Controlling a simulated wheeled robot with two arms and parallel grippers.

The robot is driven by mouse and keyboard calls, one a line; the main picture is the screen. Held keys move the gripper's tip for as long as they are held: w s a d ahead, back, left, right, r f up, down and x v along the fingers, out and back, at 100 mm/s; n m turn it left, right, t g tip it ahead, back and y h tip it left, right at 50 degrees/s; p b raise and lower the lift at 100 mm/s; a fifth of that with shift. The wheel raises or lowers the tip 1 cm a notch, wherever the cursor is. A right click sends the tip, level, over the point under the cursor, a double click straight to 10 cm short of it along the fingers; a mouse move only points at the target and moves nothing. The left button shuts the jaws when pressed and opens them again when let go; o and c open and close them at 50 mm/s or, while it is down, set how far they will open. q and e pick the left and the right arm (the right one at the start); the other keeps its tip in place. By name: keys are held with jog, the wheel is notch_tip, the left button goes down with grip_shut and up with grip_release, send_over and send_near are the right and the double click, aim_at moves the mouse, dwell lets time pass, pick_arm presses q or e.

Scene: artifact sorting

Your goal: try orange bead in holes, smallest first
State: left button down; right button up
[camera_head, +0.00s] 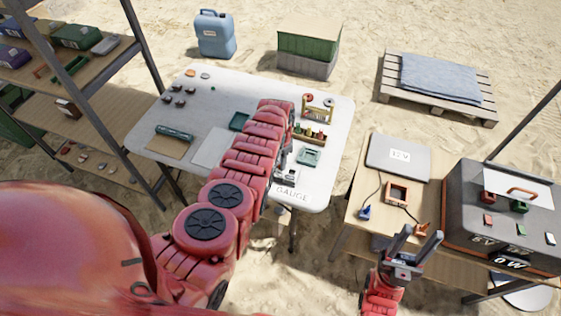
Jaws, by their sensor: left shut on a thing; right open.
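My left arm reaches across the white table, and its gripper (287,177) is at the table's front edge, just behind the GAUGE label (292,196). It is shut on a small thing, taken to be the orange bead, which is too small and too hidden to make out. A small grey-white block, perhaps the gauge, is at the fingers; its holes cannot be made out. I cannot tell whether the held thing touches it.
The white table (325,180) also bears a teal tray (309,156), a wooden rack with coloured pieces (310,134), a green roll (174,133) and several small dark pieces. Shelves (110,110) stand left.

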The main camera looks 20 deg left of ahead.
pick_arm(q)
jog(key=shift+c, duration=1.2)
grip_release()
notch_tip(320, 180, up, 6)
jog(key=p, duration=0.6)
